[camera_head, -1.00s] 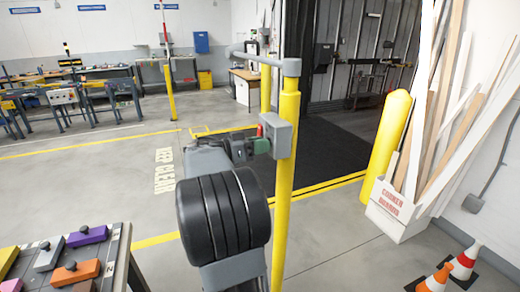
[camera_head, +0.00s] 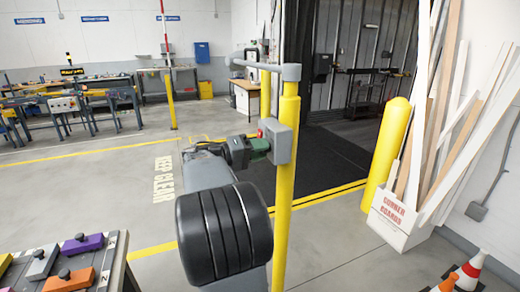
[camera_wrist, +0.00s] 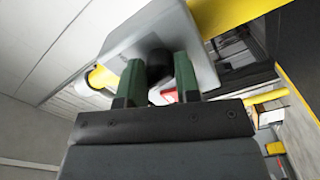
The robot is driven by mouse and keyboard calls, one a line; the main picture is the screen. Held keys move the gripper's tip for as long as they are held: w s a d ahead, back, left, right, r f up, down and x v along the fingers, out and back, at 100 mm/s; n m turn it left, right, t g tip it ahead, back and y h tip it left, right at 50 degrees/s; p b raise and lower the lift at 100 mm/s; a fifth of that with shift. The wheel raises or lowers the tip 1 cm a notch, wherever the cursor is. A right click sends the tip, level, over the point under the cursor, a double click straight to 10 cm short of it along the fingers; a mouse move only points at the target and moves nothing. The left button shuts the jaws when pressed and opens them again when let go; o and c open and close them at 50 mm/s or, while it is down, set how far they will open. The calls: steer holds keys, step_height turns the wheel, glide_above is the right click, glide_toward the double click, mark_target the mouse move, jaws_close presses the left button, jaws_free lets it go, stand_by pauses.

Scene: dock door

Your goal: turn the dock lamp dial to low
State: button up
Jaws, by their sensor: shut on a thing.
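A grey control box (camera_head: 281,143) is mounted on a yellow post at the middle of the head view. It also shows in the wrist view (camera_wrist: 140,38), with a black round dial (camera_wrist: 158,67) on its face. My gripper (camera_head: 261,147) reaches the box's left side. In the wrist view its green fingers (camera_wrist: 160,72) stand on either side of the dial and are shut on it. The dial's markings and pointer are hidden. A small red part (camera_wrist: 169,94) shows behind the fingers, and red also shows on the box in the head view.
The yellow post (camera_head: 286,205) stands close to my arm, with a grey rail on top. A yellow bollard (camera_head: 388,155) and a box of corner boards (camera_head: 392,222) stand right. A table with coloured blocks (camera_head: 70,280) is at lower left. Open floor lies between.

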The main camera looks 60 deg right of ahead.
steer(key=n+p, duration=0.2)
steer(key=n, duration=0.3)
steer(key=shift+r+p, duration=0.2)
steer(key=shift+p, duration=0.1)
steer(key=shift+f+n+p, duration=0.1)
steer(key=shift+n+p, duration=0.8)
steer(key=shift+n, duration=1)
steer(key=o, duration=0.9)
steer(key=b+v, duration=0.2)
steer(key=v, duration=1.1)
steer(key=shift+w+a, duration=0.2)
steer(key=shift+a, duration=0.15)
